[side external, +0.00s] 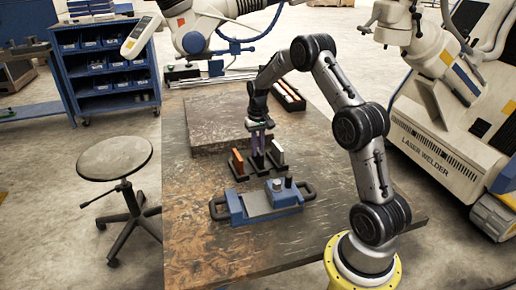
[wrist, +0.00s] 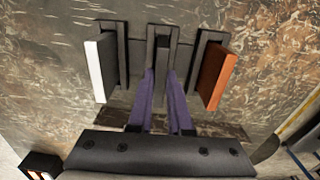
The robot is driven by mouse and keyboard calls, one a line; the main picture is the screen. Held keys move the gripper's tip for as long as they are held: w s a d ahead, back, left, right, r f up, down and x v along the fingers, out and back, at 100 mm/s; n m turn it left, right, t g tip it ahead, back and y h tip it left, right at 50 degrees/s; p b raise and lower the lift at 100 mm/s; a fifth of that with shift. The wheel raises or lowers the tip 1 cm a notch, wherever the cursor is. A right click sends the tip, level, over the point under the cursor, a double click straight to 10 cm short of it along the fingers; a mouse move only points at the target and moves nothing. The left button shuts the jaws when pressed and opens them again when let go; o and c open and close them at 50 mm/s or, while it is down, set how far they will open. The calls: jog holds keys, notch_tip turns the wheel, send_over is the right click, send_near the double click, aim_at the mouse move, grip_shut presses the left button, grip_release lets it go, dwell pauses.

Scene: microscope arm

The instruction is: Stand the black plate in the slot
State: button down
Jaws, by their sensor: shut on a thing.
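A black rack (side external: 258,168) with upright slots stands on the table. It also shows in the wrist view (wrist: 111,27). My gripper (side external: 259,138), with purple fingers, points down over the rack's middle. In the wrist view my gripper (wrist: 160,80) is shut on the black plate (wrist: 161,61), which is in line with the middle slot. Black on black and the fingers hide its lower edge, so I cannot tell how deep it sits. A white plate (wrist: 95,70) stands in the left slot and an orange plate (wrist: 215,78) in the right slot.
A blue vise-like fixture (side external: 262,202) lies in front of the rack. A dark flat slab (side external: 215,122) lies behind it, and a long tray (side external: 288,95) lies at the back right. The table's (side external: 200,240) front left is clear.

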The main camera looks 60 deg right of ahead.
jog(key=shift+w, duration=0.1)
jog(key=c, duration=0.8)
grip_release()
jog(key=shift+f, duration=0.1)
jog(key=shift+c, duration=0.2)
